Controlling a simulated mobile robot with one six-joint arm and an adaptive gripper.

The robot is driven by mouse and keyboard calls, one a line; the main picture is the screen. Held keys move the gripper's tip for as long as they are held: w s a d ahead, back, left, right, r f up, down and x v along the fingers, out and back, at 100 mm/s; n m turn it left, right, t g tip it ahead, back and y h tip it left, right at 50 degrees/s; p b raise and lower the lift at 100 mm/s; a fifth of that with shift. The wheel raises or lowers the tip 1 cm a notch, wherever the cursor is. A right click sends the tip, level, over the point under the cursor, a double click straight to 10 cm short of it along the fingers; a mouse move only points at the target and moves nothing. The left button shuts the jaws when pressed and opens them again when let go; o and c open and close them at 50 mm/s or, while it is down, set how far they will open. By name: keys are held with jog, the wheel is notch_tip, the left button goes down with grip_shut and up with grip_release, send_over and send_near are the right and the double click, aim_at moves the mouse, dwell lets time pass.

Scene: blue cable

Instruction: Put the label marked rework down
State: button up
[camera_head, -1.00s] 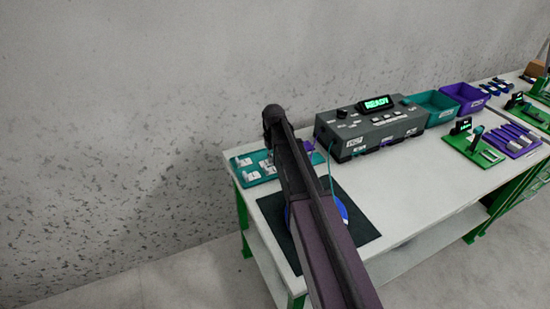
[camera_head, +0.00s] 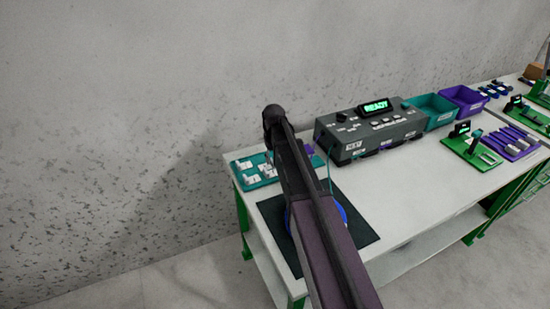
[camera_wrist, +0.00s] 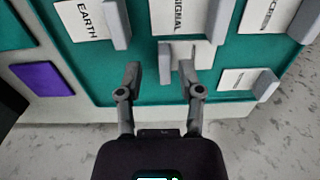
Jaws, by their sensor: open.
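My gripper (camera_wrist: 159,72) is open in the wrist view, above the front edge of a teal tray (camera_wrist: 135,88). A white label with a grey tab (camera_wrist: 165,62) lies in the tray just beyond the fingertips. The right finger overlaps part of it, and its print is not readable. Other tabbed labels lie around it: one reads EARTH (camera_wrist: 84,19), one SIGNAL (camera_wrist: 177,17). I cannot tell which label is marked rework. In the head view my arm hides the gripper and part of the teal tray (camera_head: 262,182).
A grey device (camera_head: 370,133) with a READY screen stands right of the tray. Teal (camera_head: 432,110) and purple (camera_head: 464,100) bins stand beyond it. A dark mat (camera_head: 355,222) lies in front, with a blue object partly behind my arm. The table is clear right of the mat.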

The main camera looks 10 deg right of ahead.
notch_tip(320, 180, up, 11)
jog(key=p, duration=1)
jog(key=shift+f, duration=0.2)
jog(key=shift+s, duration=0.1)
dwell(0.4)
jog(key=s+a+m, duration=0.2)
jog(key=s, duration=2.1)
